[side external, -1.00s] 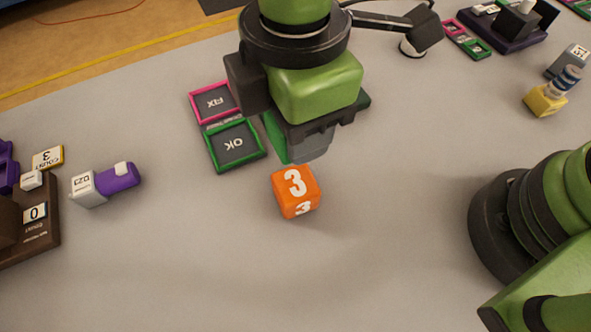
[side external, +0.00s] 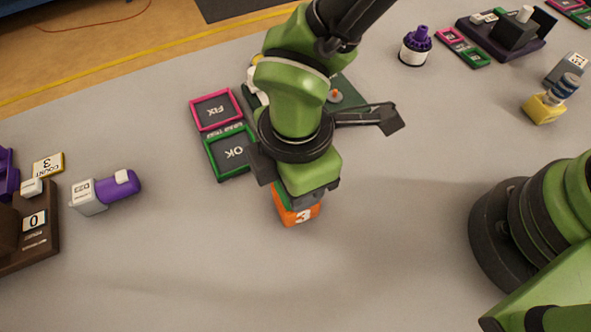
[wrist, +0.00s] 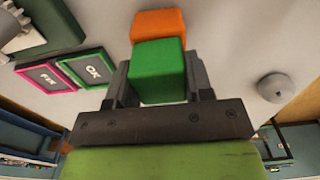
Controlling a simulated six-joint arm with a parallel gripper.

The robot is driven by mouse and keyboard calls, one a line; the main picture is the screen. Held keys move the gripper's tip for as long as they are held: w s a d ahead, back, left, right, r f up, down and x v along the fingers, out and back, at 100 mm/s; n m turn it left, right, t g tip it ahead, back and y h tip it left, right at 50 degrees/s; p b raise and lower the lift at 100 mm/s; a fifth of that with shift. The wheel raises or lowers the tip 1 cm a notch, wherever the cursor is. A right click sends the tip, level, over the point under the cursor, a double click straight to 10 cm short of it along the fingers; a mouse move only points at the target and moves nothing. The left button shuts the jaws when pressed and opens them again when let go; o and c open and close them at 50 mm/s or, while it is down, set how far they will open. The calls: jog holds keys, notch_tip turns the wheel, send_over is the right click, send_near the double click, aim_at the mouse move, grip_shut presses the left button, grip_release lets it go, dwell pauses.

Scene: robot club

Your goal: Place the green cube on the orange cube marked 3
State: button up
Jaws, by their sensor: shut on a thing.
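The orange cube (side external: 303,217) marked 3 sits on the grey table under my gripper (side external: 305,188). Its lower part and number face show in the side view; its top is covered. In the wrist view the orange cube (wrist: 158,22) shows just beyond the green cube (wrist: 159,68). My gripper (wrist: 159,82) is shut on the green cube, one finger at each side. In the side view only a strip of the green cube (side external: 281,195) shows, at the orange cube's upper left. Whether the two cubes touch, and how well they line up, I cannot tell.
The pink FIX frame (side external: 216,109) and green OK frame (side external: 231,151) lie up and left of the cubes. A purple-and-grey item (side external: 106,191) lies farther left. A purple-topped bottle (side external: 415,46) stands at the back. The table in front of the cubes is clear.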

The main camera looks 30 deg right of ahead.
jog(key=o, duration=0.9)
notch_tip(320, 180, up, 12)
jog(key=shift+r, duration=0.15)
